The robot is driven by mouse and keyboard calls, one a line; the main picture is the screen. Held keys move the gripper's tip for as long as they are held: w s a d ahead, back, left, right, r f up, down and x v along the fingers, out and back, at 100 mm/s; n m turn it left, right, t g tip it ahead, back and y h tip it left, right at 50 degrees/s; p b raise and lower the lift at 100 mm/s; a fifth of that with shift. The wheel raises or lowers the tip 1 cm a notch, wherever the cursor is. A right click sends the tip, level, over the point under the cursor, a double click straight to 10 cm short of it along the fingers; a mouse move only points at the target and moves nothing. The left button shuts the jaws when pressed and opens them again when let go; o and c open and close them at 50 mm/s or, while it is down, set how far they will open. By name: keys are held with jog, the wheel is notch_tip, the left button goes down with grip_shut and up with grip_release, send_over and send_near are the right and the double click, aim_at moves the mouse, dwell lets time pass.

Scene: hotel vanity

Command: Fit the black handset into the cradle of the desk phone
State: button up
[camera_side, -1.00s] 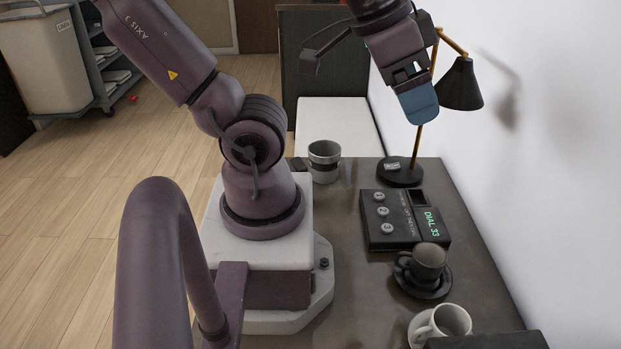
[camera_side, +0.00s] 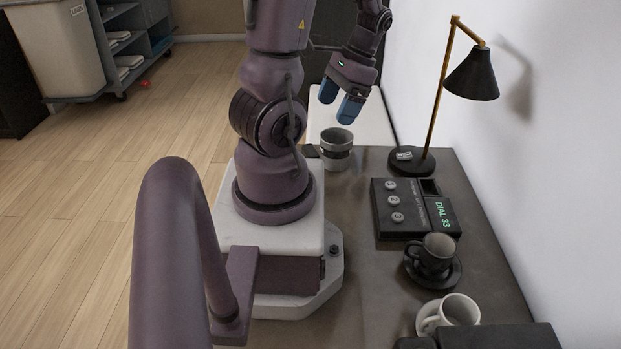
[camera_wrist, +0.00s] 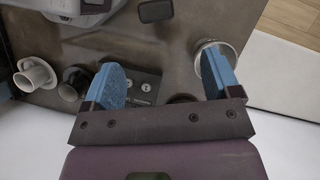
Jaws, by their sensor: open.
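The black desk phone (camera_side: 385,222) lies on the desk with round buttons and a "DIAL 33" panel. In the wrist view the phone (camera_wrist: 148,84) is partly covered by a finger. A small dark rounded piece, probably the handset (camera_side: 311,151), lies left of the striped cup, largely hidden behind my arm. In the wrist view the handset (camera_wrist: 155,11) is at the top edge, close to my base. My gripper (camera_side: 339,105) is open and empty, with blue fingers, high above the desk's far end. In the wrist view the gripper (camera_wrist: 165,72) has its fingers spread, apart from the handset.
A grey striped cup (camera_side: 337,150) stands beside the handset. A black lamp (camera_side: 472,75) stands behind the phone. A dark cup on a saucer (camera_side: 434,254) and a white mug (camera_side: 455,312) stand in front of it. A wall bounds the right side.

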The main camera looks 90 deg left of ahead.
aim_at(317, 150)
jog(key=x, duration=1.2)
jog(key=shift+s+d+f, duration=0.1)
jog(key=shift+d+f, duration=0.15)
jog(key=shift+f, duration=0.05)
jog(key=shift+c, duration=0.5)
